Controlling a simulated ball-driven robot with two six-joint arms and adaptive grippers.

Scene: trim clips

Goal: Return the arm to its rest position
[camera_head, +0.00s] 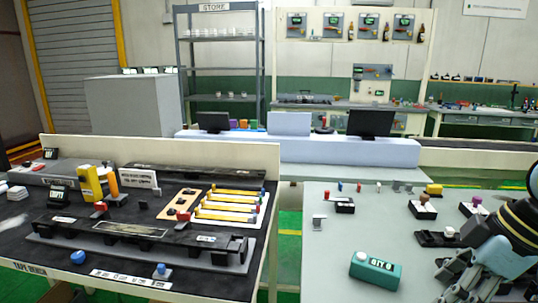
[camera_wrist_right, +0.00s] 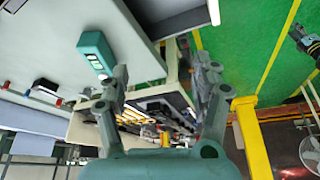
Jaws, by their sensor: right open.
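My right arm comes in at the right edge of the head view. Its gripper (camera_head: 474,288) hangs over the front right of the grey table (camera_head: 318,270), partly cut off by the frame's bottom. In the right wrist view the two fingers of this gripper (camera_wrist_right: 163,75) stand wide apart with nothing between them. My left gripper is not in view.
On the left, a dark-topped bench (camera_head: 150,283) holds a black trim strip (camera_head: 130,233), a tray of yellow clips (camera_head: 228,205) and a yellow tool (camera_head: 92,184). Small black holders (camera_head: 421,211) stand along the grey table's back and right. A green-floored gap separates the tables.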

